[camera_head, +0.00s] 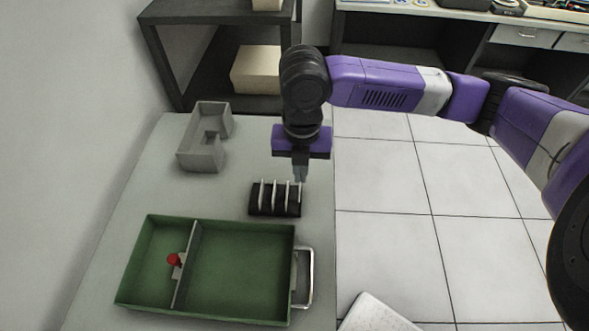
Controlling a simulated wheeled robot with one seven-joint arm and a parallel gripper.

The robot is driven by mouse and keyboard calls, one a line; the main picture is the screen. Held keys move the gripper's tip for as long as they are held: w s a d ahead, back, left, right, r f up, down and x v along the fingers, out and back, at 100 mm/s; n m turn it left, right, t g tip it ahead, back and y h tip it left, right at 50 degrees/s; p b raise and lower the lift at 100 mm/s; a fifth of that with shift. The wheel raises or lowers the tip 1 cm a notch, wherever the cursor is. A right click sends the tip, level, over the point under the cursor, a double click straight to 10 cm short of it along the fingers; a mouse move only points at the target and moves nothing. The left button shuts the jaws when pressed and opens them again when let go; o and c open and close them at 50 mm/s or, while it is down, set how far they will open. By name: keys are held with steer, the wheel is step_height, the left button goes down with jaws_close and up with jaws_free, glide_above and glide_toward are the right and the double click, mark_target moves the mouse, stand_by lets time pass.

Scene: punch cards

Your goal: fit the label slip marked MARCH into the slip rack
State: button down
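A small black rack (275,208) stands on the pale table right of centre, close to the table's right edge. Several thin white upright pieces stand in a row in it; I take it to be the slip rack, and cannot tell whether these pieces are slips or parts of the rack. No lettering can be read, so I cannot pick out the MARCH slip. My gripper (300,178) points down just over the rack's back right end. Its fingers look close together, but the view is too small to show a gap, a held slip or contact.
A green tray (243,228) with a divider and a metal side handle (310,278) stands in front of the rack. A red-topped piece (174,260) is in its left part. A grey open holder (203,155) stands at the back left. The table between is clear.

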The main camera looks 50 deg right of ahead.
steer(key=shift+f, duration=0.3)
steer(key=shift+d+f+b, duration=0.15)
steer(key=shift+f+b, duration=1.6)
steer(key=shift+f, duration=0.05)
steer(key=shift+w+f+b, duration=0.1)
steer(key=shift+f+b, duration=0.35)
steer(key=shift+f, duration=0.05)
steer(key=c, duration=1.6)
jaws_free()
steer(key=shift+r, duration=0.1)
step_height(320, 180, up, 8)
steer(key=shift+f, duration=0.2)
